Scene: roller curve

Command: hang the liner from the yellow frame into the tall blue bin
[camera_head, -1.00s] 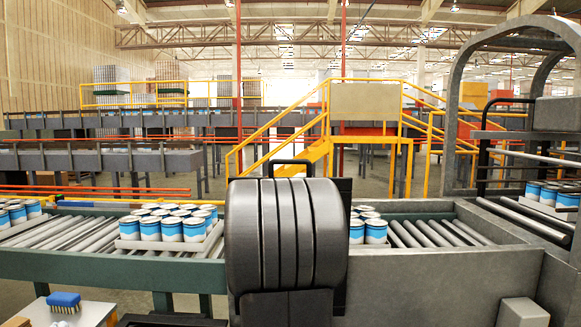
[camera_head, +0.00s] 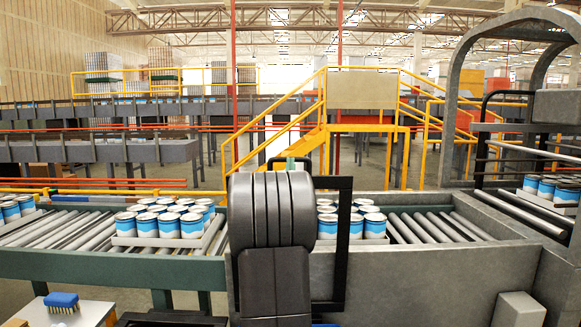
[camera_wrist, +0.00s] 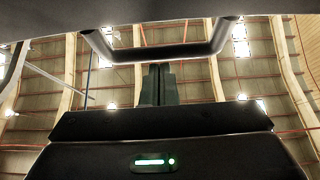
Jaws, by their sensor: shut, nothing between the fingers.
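My gripper shows in the wrist view (camera_wrist: 158,85) with its two dark fingers together, shut and empty, pointing up against the ceiling. In the head view my dark arm stands in the middle and hides most of the gripper. I make out neither the liner nor the tall blue bin. A thin sliver of blue shows at the bottom edge of the head view, too small to tell what it is. Yellow railings stand in the background, but I cannot pick out the yellow frame with the liner.
A roller conveyor (camera_head: 60,262) crosses the view, with trays of blue-and-white cans (camera_head: 160,222) left of my arm and more cans (camera_head: 350,222) right of it. A blue brush (camera_head: 62,300) lies on a white surface at lower left. A grey arch (camera_head: 457,120) stands at right.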

